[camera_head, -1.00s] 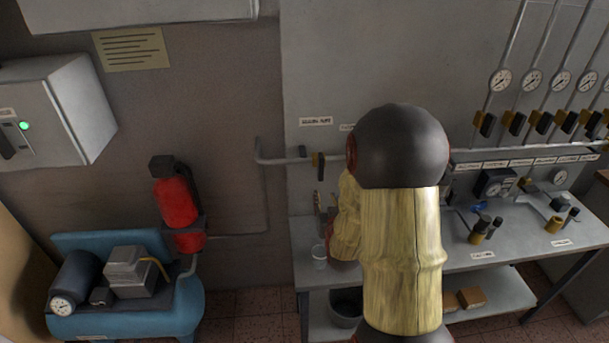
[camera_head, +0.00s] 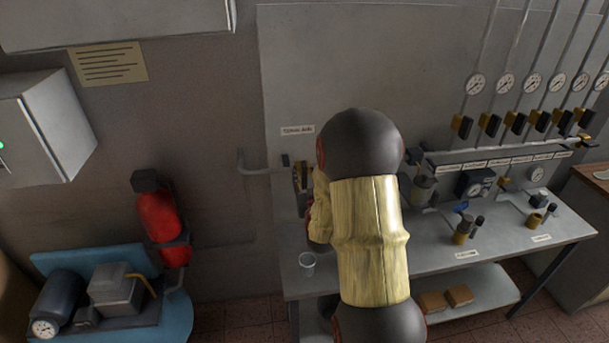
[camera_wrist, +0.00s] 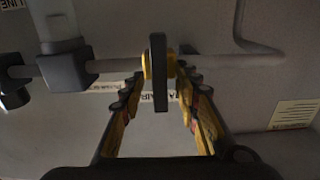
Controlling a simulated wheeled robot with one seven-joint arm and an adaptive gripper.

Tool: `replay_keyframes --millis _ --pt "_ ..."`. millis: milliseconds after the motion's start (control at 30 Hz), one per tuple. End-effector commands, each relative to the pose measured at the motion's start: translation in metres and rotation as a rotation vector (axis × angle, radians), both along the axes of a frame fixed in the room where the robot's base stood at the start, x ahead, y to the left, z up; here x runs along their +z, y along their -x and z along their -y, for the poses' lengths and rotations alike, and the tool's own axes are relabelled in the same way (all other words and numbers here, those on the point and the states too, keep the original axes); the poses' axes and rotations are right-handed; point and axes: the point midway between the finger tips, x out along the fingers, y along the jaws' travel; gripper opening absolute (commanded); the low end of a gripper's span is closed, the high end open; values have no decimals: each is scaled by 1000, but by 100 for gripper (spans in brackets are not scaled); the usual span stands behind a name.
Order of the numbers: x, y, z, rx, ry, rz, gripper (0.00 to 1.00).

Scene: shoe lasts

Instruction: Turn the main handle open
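The main handle (camera_wrist: 159,75) is a flat dark lever with a yellow hub on a grey horizontal pipe, in the middle of the wrist view. It stands across the pipe. My gripper (camera_wrist: 156,92) is open, with its black and yellow fingers on either side of the handle. How deep the lever sits between the fingertips is hard to tell. In the head view my gripper (camera_head: 303,178) is up at the pipe, and my arm and the fingers largely hide the handle.
The pipe (camera_head: 262,170) runs along the wall panel. Below are a workbench (camera_head: 400,262), a clear cup (camera_head: 307,263) and small valves. A red extinguisher-like cylinder (camera_head: 158,217) and a blue compressor (camera_head: 170,318) stand left. A row of gauges (camera_head: 505,84) is right.

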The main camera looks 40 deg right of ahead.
Motion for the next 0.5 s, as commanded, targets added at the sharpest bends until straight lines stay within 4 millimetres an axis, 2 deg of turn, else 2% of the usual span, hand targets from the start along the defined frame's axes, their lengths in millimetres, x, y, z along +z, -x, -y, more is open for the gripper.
replay_keyframes --millis 267,500 --pt "0 -1 1 0 1 1 32" --pt "0 -1 1 0 1 1 18"
